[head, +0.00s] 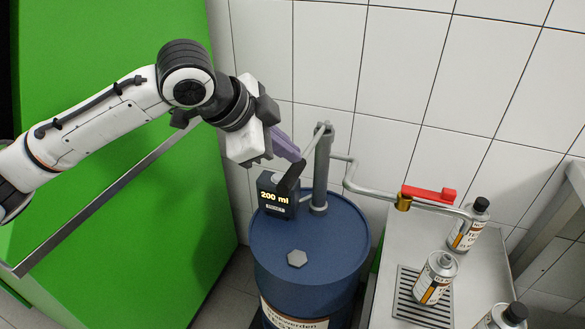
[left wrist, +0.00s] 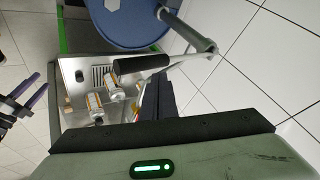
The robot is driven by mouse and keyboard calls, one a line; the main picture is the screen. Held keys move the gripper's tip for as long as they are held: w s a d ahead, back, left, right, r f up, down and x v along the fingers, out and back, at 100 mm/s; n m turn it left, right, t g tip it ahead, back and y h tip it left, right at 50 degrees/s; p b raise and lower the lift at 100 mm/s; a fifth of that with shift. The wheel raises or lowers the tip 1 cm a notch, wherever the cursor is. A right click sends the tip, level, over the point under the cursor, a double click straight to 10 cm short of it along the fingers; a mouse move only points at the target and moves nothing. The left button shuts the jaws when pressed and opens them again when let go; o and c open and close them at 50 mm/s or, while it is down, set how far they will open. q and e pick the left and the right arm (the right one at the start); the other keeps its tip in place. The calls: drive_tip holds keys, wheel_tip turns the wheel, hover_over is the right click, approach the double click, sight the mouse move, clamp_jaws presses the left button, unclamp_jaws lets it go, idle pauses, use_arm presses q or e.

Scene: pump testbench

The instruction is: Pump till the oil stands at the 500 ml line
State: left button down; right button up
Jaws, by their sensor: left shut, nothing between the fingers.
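The blue oil drum (head: 305,245) carries a hand pump (head: 322,165) with a lever that ends in a black grip (head: 290,178); the grip also shows in the left wrist view (left wrist: 140,62). A display (head: 274,196) on the drum reads 200 ml. My left gripper (head: 288,150) is shut and empty, just above the grip; I cannot tell if they touch. A pipe with a red-handled valve (head: 428,194) runs right to a spout. An uncapped can (head: 435,280) stands on the grate; its oil level is hidden. My right gripper (left wrist: 30,92) appears open, away from the pump.
A black-capped can (head: 468,232) stands behind the grate, and another (head: 503,317) stands at the front. The metal bench (head: 395,255) is right of the drum. A green cabinet (head: 110,225) stands left, and a tiled wall (head: 400,90) is close behind the pump.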

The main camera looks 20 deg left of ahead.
use_arm(q)
drive_tip(key=shift+f, duration=0.25)
idle(0.4)
drive_tip(key=shift+s+f, duration=0.1)
drive_tip(key=shift+f, duration=0.05)
